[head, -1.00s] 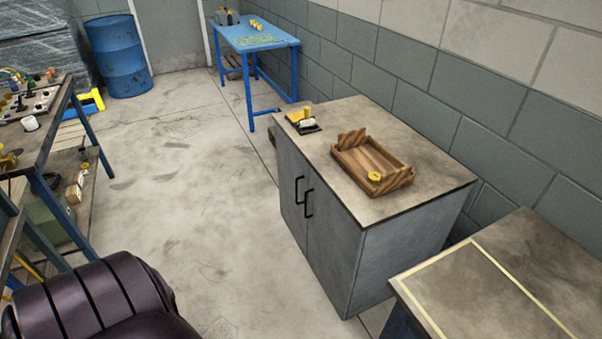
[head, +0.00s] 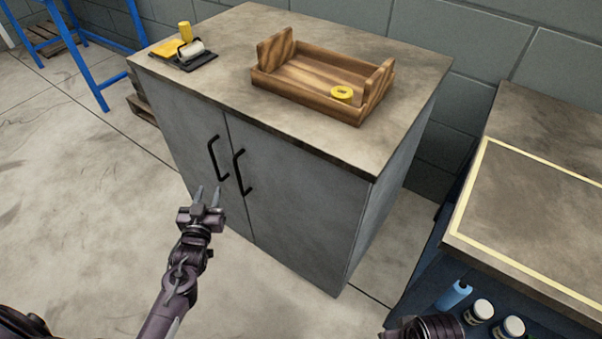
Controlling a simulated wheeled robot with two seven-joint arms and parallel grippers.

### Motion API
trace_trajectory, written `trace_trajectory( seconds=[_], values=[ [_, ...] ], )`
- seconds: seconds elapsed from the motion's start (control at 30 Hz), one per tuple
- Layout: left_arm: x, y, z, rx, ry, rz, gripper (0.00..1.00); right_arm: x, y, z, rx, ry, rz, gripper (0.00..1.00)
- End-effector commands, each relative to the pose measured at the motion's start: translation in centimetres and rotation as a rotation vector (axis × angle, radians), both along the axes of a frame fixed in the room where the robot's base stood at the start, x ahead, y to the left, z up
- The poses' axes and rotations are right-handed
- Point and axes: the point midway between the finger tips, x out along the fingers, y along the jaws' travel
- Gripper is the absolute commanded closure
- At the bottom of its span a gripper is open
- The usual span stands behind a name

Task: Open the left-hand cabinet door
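The grey cabinet (head: 310,205) stands in the middle of the head view with both doors shut. The left-hand door (head: 180,135) has a black bar handle (head: 214,160) near its inner edge. The right-hand door (head: 290,205) has a matching handle (head: 240,173) beside it. My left gripper (head: 207,191) is in front of the cabinet, its tips just below the left handle in the picture. Its two fingers are apart with nothing between them. Whether it touches the door cannot be told. My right gripper is not seen; only a dark part of my arm shows at the bottom edge.
On the cabinet top are a wooden tray (head: 300,95) with a yellow ring (head: 342,92), and a dark plate with a roller (head: 190,50). A bench (head: 530,215) with a shelf of bottles stands at the right. A blue table's legs show upper left. The floor at left is clear.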

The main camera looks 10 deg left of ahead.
Motion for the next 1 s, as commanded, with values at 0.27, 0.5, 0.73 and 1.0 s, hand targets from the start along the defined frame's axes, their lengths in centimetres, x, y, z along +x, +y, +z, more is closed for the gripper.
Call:
trace_trajectory(
  seconds=[0.27, 0.5, 0.73, 1.0],
  values=[
    [2.4, 0.8, 1.2, 0.005, -0.053, 0.005, 0.68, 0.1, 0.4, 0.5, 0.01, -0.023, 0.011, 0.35],
    [6.2, 1.6, 1.1, 0.005, -0.05, 0.005, 0.68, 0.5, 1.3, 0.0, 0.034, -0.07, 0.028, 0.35],
    [7.9, 1.9, 1.1, 0.005, -0.046, 0.005, 0.68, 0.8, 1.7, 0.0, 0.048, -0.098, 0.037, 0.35],
    [8.0, 1.9, 1.1, 0.005, -0.046, 0.005, 0.69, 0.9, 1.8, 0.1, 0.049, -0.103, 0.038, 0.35]
  ],
)
